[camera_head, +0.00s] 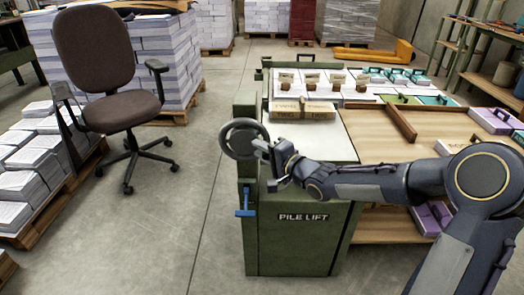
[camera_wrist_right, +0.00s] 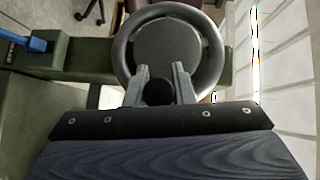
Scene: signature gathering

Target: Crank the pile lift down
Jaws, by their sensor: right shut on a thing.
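My right gripper (camera_head: 264,148) is at the right side of the wheel's rim. In the right wrist view, the fingers of my right gripper (camera_wrist_right: 159,88) are closed around a dark round knob (camera_wrist_right: 158,93) on the near side of the wheel (camera_wrist_right: 170,22). A blue handle (camera_head: 245,202) sticks out on the lift's left side. My left gripper is not in view.
An office chair (camera_head: 118,110) and paper pallets stand at left. The floor (camera_head: 185,215) left of the lift is clear.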

